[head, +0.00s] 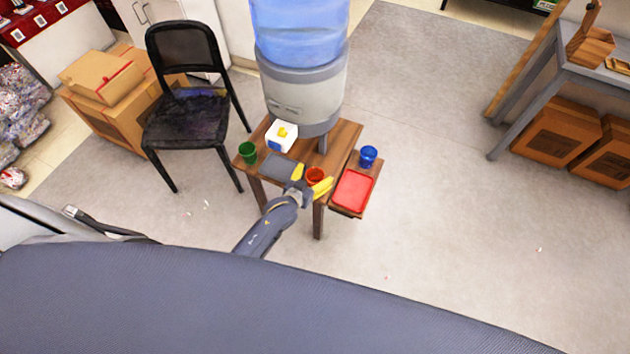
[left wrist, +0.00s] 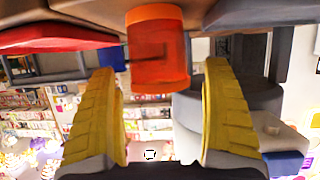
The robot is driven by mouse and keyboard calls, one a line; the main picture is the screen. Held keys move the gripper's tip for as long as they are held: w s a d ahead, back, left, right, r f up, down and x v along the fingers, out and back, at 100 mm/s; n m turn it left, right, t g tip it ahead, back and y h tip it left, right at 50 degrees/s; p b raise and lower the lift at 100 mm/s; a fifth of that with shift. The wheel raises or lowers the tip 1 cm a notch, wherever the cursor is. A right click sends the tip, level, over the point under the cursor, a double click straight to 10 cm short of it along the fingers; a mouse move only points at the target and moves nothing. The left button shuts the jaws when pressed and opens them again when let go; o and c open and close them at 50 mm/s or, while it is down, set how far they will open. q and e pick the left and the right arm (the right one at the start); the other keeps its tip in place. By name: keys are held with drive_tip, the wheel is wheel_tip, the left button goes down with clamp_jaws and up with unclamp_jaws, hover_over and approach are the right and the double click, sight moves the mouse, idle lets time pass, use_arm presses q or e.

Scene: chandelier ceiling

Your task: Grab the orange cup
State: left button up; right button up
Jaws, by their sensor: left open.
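The orange cup (head: 315,174) stands upright on the small wooden table (head: 345,137), near its front edge. My left gripper (head: 309,181) is at the cup with its yellow fingers open, one on each side of it in the head view. In the left wrist view, which looks upside down, the cup (left wrist: 158,55) shows between and beyond the two spread fingers (left wrist: 163,100). I see no contact between the fingers and the cup. My right gripper is not in view.
A green cup (head: 247,152), a white box (head: 281,136) and a water dispenser (head: 300,90) stand on the table. A blue cup (head: 368,155) and a red tray (head: 353,191) are to the right. A black chair (head: 187,110) stands left.

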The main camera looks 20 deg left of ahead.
use_arm(q)
drive_tip(key=shift+w+f, duration=0.1)
drive_tip(key=shift+w, duration=0.2)
drive_tip(key=shift+c, duration=0.3)
drive_tip(key=c, duration=1.3)
